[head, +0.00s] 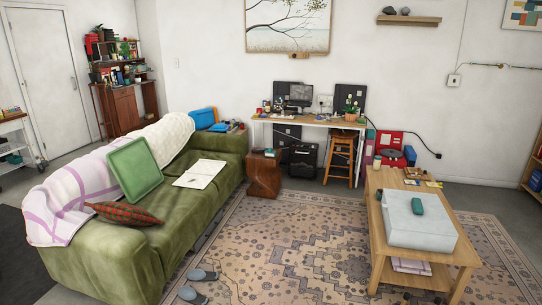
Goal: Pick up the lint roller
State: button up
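I cannot make out a lint roller for certain in the head view. A small dark teal object (417,206) lies on a pale grey box (421,230) on the wooden coffee table (377,217); I cannot tell what it is. Several small items lie at the far end of that table, too small to name. More small items stand on the desk (300,121) by the back wall. My gripper is not in view.
A green sofa (95,262) with cushions and an open book (201,174) stands at left. A wooden stool (341,152) and a brown side block (264,178) stand near the desk. Grey slippers (199,275) lie on the patterned rug (300,240), whose middle is clear.

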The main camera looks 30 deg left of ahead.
aim_at(269, 152)
jog(key=u, duration=1)
jog(key=i, duration=1.4)
jog(key=z, duration=0.4)
jog(key=i, duration=2.55)
jog(key=u, duration=0.3)
jog(key=i, duration=2.15)
jog(key=u, duration=1.55)
jog(key=i, duration=1.6)
jog(key=u, duration=0.75)
